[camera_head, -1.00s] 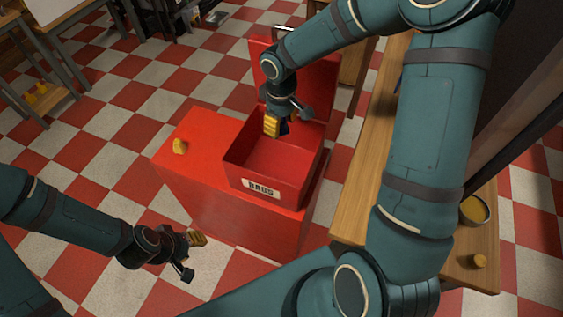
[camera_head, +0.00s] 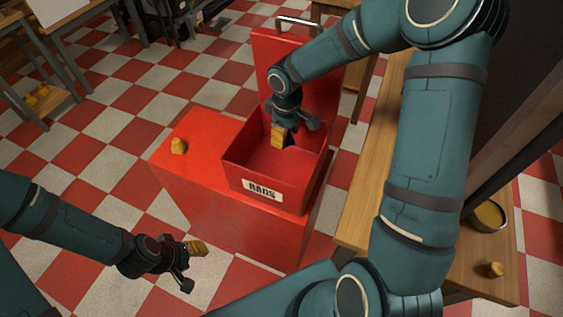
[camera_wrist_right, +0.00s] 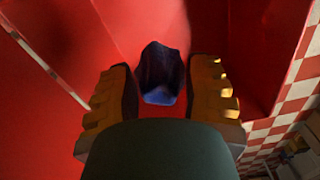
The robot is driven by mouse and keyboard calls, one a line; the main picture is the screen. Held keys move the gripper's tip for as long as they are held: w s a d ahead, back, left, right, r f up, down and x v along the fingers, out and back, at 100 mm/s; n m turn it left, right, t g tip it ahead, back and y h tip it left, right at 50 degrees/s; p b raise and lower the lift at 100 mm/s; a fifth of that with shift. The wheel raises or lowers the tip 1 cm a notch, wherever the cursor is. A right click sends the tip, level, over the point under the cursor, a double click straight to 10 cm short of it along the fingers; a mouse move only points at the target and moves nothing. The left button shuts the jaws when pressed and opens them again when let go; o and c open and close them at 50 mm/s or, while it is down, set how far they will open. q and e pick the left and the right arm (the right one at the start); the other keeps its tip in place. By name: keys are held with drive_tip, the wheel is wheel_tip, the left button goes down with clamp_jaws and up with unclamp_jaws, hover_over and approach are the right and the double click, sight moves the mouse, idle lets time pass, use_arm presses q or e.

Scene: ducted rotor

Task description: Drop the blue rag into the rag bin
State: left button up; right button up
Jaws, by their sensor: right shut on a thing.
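The rag bin (camera_head: 242,174) is an open red box with a label on its front, standing on a red cabinet. Its lid is raised at the back. My right gripper (camera_head: 284,138) points down into the bin's opening, near its back wall. It is shut on the dark blue rag (camera_head: 291,139), which is mostly hidden by the fingers in the head view. In the right wrist view the rag (camera_wrist_right: 161,75) hangs between the two yellow finger pads, with red bin surfaces around it. My left gripper (camera_head: 193,262) is off the cabinet's front left; its finger gap is not clear.
A wooden bench (camera_head: 362,205) with a bowl (camera_head: 488,216) and another yellow piece (camera_head: 495,270) stands at right.

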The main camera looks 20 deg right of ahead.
drive_tip(key=o, duration=1)
drive_tip(key=shift+o, duration=0.2)
drive_tip(key=shift+r, duration=0.2)
wheel_tip(320, 180, up, 12)
drive_tip(key=shift+f, duration=0.15)
